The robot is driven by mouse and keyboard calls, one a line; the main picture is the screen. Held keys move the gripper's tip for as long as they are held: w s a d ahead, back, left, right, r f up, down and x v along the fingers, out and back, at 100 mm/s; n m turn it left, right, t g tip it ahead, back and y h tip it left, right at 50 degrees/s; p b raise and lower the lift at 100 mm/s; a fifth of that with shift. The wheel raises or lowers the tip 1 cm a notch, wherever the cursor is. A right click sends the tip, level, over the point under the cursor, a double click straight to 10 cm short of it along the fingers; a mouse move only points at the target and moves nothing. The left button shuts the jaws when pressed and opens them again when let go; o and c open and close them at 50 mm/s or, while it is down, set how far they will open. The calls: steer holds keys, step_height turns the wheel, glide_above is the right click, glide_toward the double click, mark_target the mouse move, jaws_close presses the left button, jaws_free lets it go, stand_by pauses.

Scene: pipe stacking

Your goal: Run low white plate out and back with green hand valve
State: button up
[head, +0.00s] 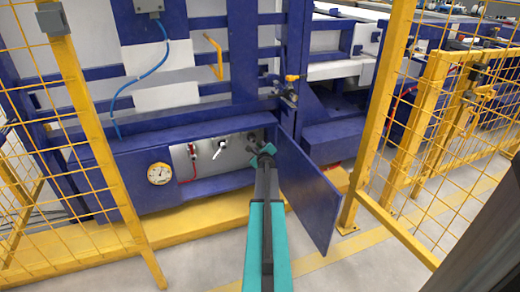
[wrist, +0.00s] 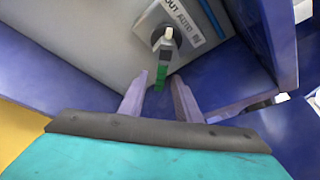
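The green hand valve (wrist: 160,75) is in the wrist view, on a grey panel below a label (wrist: 190,25) with partly readable "OUT AUTO" lettering. Its lever is white at the top and green toward my gripper. My gripper (wrist: 158,84) is open, one finger on each side of the lever's green end, with gaps showing. Whether the lever is deep between the fingers I cannot tell. In the head view my gripper (head: 256,142) is at the right end of the panel and hides the valve. A low white plate (head: 165,96) is on the blue frame above, below another white plate.
An open blue door (head: 306,190) stands close to the right of my arm. A gauge (head: 160,173), a red lever (head: 193,168) and a white-handled valve (head: 219,148) are to the left. Yellow mesh fences stand on both sides.

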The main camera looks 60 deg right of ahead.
stand_by(0.3)
jaws_close()
